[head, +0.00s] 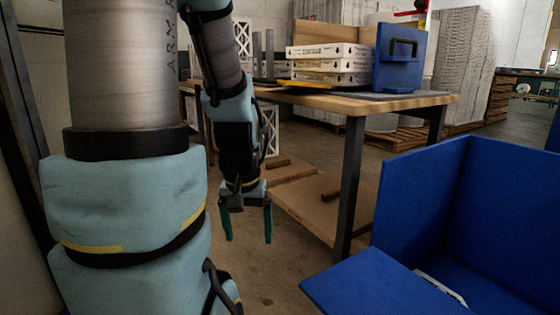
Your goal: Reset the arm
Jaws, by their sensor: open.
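My gripper (248,221) hangs at the end of my arm in the middle left of the head view. Its two teal fingers point down and stand apart, with nothing between them. It is in front of the wooden table's lower shelf (305,200), above the floor, and touches nothing that I can see. My large light-blue and grey arm links fill the left of the view.
A wooden table (400,101) holds stacked white boxes (328,65) and a blue panel with a handle (398,60). An open blue box (425,200) at lower right has a white item (440,288) inside. Bare floor (275,290) lies between.

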